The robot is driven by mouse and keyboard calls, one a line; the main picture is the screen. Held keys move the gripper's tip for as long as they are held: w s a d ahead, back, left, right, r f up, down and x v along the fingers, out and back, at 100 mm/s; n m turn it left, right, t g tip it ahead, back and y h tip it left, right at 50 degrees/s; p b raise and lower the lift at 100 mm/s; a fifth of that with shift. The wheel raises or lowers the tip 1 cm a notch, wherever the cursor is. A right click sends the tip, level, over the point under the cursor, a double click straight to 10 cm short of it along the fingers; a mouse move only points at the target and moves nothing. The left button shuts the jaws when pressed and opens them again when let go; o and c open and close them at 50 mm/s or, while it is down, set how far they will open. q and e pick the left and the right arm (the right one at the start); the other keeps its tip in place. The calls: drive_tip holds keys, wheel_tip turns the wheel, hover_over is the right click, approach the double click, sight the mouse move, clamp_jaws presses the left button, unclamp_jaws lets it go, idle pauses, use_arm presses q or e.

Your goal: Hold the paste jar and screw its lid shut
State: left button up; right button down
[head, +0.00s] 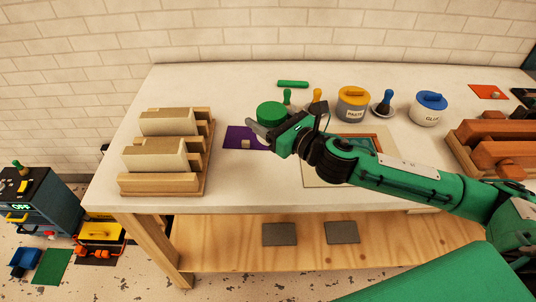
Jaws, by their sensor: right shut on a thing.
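The paste jar (351,111), grey with a "PASTE" label, stands upright at the back of the table. Its yellow-orange lid (353,92) sits on top; I cannot tell whether it is screwed down. My right gripper (261,131) is left of the jar and apart from it, above the table by a purple mat (236,137). It is shut on what appears to be a green round thing (272,112) at its fingers; the grip itself is partly hidden. My left gripper is out of view.
A glue jar (425,115) with a blue lid stands right of the paste jar. Small handled tools (385,100) stand between and beside. A wooden rack (165,155) is at left, brown blocks (490,140) at right. My right arm crosses over a framed board (318,175).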

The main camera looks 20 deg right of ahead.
wheel_tip(320, 180, down, 8)
drive_tip(key=shift+b, duration=0.55)
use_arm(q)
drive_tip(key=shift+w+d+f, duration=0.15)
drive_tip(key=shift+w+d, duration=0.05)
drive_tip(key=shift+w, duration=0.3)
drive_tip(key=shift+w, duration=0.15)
use_arm(e)
drive_tip(key=shift+f, duration=0.1)
wheel_tip(320, 180, down, 3)
drive_tip(key=shift+f+b, duration=0.1)
drive_tip(key=shift+b, duration=0.25)
drive_tip(key=shift+f, duration=0.4)
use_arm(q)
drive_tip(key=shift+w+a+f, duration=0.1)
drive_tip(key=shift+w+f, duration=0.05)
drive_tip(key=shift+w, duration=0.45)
use_arm(e)
drive_tip(key=shift+c, duration=1.6)
unclamp_jaws()
